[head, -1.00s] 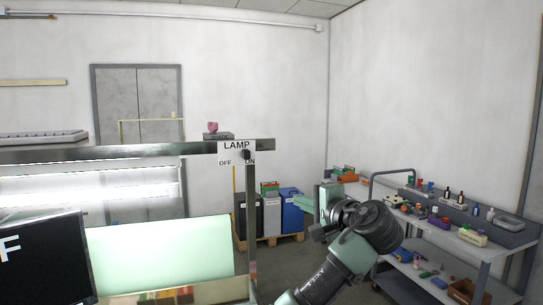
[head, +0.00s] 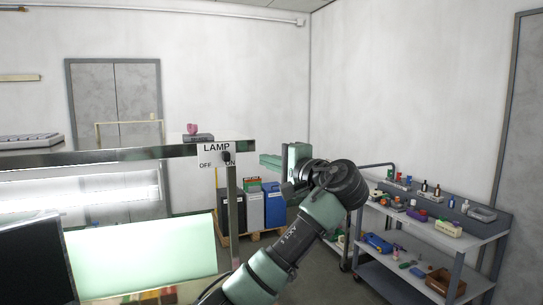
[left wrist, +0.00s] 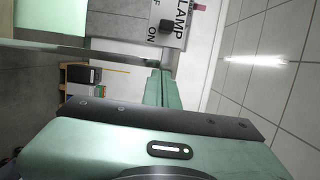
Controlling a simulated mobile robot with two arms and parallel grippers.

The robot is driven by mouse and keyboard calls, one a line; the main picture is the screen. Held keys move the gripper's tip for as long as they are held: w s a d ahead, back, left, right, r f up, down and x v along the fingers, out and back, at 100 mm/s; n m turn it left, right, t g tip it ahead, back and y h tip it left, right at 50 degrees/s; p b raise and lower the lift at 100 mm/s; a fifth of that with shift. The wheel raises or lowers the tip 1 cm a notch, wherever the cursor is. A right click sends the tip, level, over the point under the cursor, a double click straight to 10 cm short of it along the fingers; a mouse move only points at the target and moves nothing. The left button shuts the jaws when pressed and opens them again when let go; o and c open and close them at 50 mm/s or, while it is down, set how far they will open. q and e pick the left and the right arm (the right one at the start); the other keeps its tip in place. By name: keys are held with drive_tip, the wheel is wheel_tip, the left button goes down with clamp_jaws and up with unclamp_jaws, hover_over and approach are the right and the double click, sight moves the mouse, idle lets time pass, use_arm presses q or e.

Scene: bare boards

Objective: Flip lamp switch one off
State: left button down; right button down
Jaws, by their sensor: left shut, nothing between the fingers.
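The lamp switch, a dark knob (head: 226,157), sits on a white plate (head: 212,150) marked LAMP, OFF and ON. The knob is at the ON side, on the right. My left gripper (head: 264,160) is just right of the plate at about the knob's height, its green fingers together, pointing left toward the switch and apart from it. In the left wrist view the knob (left wrist: 167,27) and sideways lettering show beyond the shut fingers (left wrist: 158,74). My right gripper is not in view.
The switch plate is on a metal frame (head: 120,154) with a bright lit lamp (head: 90,195) below. A dark monitor (head: 35,262) stands at lower left. Bins (head: 255,205) stand behind the frame. A cart (head: 440,235) with bottles and tools is at right.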

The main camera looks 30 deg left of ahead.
sight(226, 157)
use_arm(q)
drive_tip(key=p+x, duration=0.1)
drive_tip(key=x, duration=0.1)
drive_tip(key=p+x, duration=0.1)
drive_tip(key=x, duration=0.1)
drive_tip(key=p+x, duration=0.1)
drive_tip(key=x, duration=0.1)
drive_tip(key=shift+a+r, duration=0.1)
drive_tip(key=shift+r, duration=0.15)
drive_tip(key=s+p, duration=0.1)
drive_tip(key=s+a, duration=0.1)
drive_tip(key=shift+s+a+f+p, duration=0.15)
drive_tip(key=shift+s+a+p, duration=0.1)
drive_tip(key=shift+a+p, duration=0.15)
drive_tip(key=shift+s+a+f, duration=0.15)
drive_tip(key=shift+s+a, duration=0.05)
drive_tip(key=shift+s, duration=0.15)
drive_tip(key=s+a, duration=0.1)
drive_tip(key=s+a+b, duration=0.1)
drive_tip(key=shift+s+a+f+b, duration=0.2)
drive_tip(key=shift+s+b, duration=0.1)
drive_tip(key=shift+s, duration=0.1)
drive_tip(key=shift+s+a+r, duration=0.15)
drive_tip(key=shift+s+a, duration=0.1)
drive_tip(key=shift+s, duration=0.05)
drive_tip(key=shift+w, duration=0.1)
drive_tip(key=shift+d, duration=0.1)
